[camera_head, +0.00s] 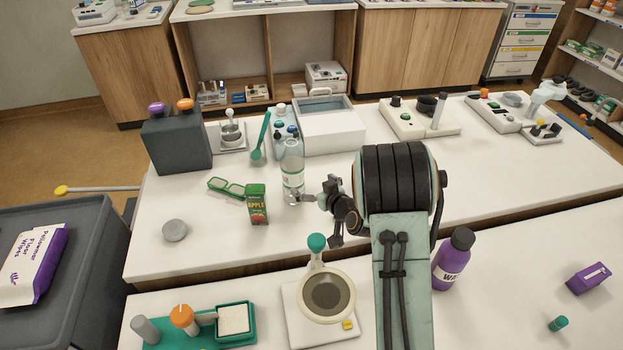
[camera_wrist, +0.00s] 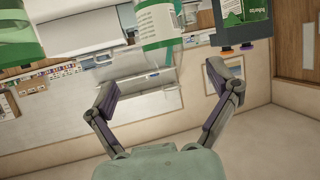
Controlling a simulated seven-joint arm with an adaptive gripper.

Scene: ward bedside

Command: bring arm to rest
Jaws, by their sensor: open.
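My arm reaches up from the bottom right of the head view, over the front counter. My gripper (camera_head: 322,208) is near the clear bottle (camera_head: 292,172) with a green and white label, just to its right. In the wrist view my gripper (camera_wrist: 166,88) has its two fingers spread wide with nothing between the pads. The labelled bottle (camera_wrist: 158,22) shows past the fingertips at the top of that view. A green apple juice carton (camera_head: 257,204) stands left of the bottle. I cannot tell whether a finger touches the bottle.
Green glasses (camera_head: 227,187) and a grey disc (camera_head: 175,230) lie to the left on the white counter. A scale (camera_head: 322,307) and a purple bottle (camera_head: 453,259) stand near my arm. A purple box (camera_head: 588,278) lies at right.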

